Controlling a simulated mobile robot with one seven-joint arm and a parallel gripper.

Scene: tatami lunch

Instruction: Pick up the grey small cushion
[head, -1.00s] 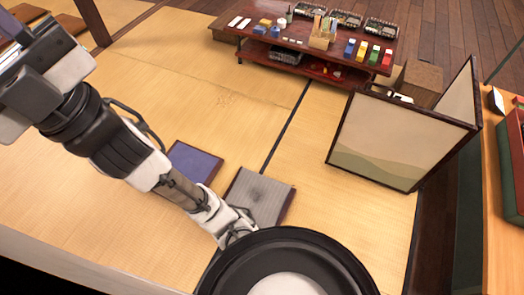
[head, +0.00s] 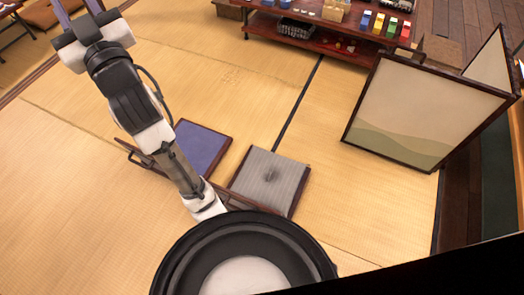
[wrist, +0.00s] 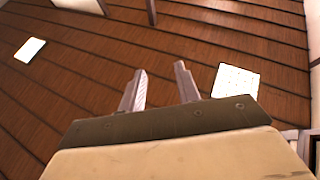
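A flat grey, finely striped square cushion (head: 284,172) lies low on the tatami in the head view, right of my arm. It has a dark mark near its middle and dark brown edging or a base under it. My base hides some of the floor at its near side. My gripper (wrist: 160,88) shows in the wrist view with two pale fingers apart and nothing between them. It faces a dark slatted wood surface, and the cushion is not in that view. In the head view my arm reaches up and left, away from the cushion.
A blue-purple square cushion (head: 203,144) lies left of the grey one, partly behind my arm. A folding screen (head: 425,112) stands at the right. A low red-brown table (head: 300,33) with small items stands at the back. Open tatami (head: 215,75) lies between.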

